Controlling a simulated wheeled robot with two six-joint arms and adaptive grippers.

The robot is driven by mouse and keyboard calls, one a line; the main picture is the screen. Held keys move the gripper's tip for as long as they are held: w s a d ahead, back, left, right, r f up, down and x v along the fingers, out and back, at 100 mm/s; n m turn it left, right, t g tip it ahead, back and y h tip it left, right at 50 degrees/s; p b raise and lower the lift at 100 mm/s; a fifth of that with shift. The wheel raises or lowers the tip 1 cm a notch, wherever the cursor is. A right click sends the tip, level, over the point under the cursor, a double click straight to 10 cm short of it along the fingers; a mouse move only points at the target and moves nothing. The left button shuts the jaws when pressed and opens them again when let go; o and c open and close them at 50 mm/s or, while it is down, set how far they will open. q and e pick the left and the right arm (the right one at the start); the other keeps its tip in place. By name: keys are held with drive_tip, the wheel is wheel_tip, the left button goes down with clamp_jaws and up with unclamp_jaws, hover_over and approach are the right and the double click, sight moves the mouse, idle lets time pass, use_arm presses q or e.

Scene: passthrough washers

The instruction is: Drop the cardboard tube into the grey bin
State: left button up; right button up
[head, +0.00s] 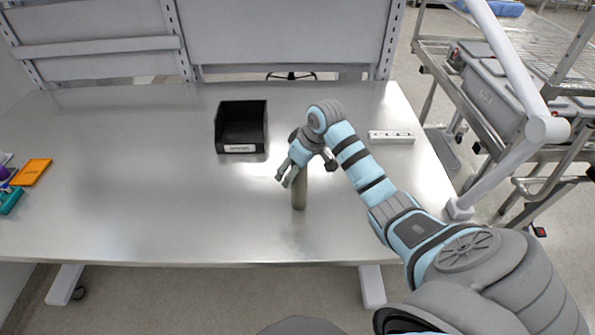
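The cardboard tube (299,192) is a slim brown-grey cylinder. It appears upright on the table in the middle of the head view, with its upper end hidden by my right gripper. My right gripper (308,172) is at the tube's upper part, with its fingers spread apart to the left and right of it. I see no finger clearly pressed on the tube. The only bin in view (241,148) looks dark grey to black, with a white label on its front. It appears empty and stands behind and left of the tube. My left gripper is out of view.
The metal table (130,190) is bare across its left and middle. A white power strip (391,137) lies at the back right. An orange item (31,172) and a teal item (9,200) lie at the left edge. A wire cart (490,95) stands beyond the right edge.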

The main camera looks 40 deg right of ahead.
drive_tip(key=shift+s+r, duration=0.15)
drive_tip(key=shift+s, duration=0.15)
drive_tip(key=c, duration=0.3)
drive_tip(key=shift+s+r, duration=0.15)
drive_tip(key=shift+s, duration=0.1)
drive_tip(key=c, duration=0.6)
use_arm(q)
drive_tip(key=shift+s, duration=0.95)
use_arm(e)
drive_tip(key=shift+w+a, duration=0.1)
drive_tip(key=shift+w, duration=0.05)
drive_tip(key=shift+c, duration=0.2)
